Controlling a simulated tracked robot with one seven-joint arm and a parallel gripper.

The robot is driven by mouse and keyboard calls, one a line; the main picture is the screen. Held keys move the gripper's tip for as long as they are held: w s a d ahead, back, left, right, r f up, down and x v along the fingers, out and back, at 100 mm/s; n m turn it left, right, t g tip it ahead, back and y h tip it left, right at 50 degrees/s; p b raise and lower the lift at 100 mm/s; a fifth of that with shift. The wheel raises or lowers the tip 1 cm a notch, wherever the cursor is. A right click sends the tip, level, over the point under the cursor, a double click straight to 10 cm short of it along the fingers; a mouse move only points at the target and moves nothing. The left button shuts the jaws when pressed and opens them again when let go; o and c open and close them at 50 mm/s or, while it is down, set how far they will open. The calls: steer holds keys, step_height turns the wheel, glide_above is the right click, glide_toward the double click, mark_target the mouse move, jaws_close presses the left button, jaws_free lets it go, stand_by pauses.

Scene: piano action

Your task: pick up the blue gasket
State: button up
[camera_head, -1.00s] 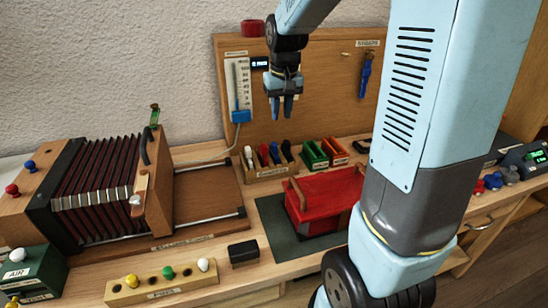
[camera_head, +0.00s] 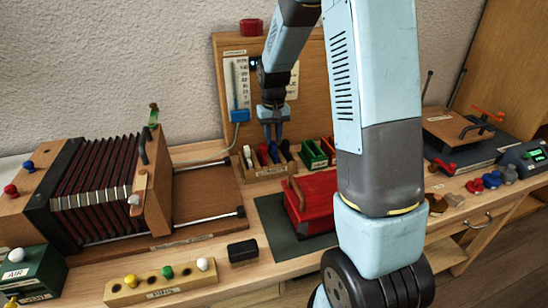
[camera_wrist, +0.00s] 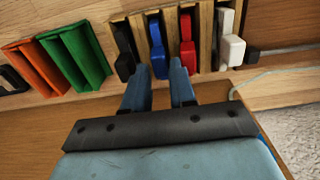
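The blue gasket (camera_wrist: 157,45) stands in a slot of a wooden rack (camera_head: 268,174), between a black piece (camera_wrist: 123,50) and a red piece (camera_wrist: 187,42). In the head view the blue gasket (camera_head: 274,153) shows just under my fingertips. My gripper (camera_head: 273,135) points down over the rack, open and empty. In the wrist view my gripper (camera_wrist: 159,75) has the blue gasket lined up ahead of the gap between its fingers. The right finger is close to the red piece. I cannot tell whether it touches.
A white piece (camera_wrist: 231,47) fills the rack's end slot. Green (camera_head: 314,153) and orange bins stand beside the rack. A red box (camera_head: 314,200) on a dark mat lies in front. An upright wooden panel (camera_head: 310,110) with a gauge (camera_head: 237,85) stands behind.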

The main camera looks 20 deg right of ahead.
mark_target(273, 155)
steer(key=shift+f, duration=1.4)
jaws_close()
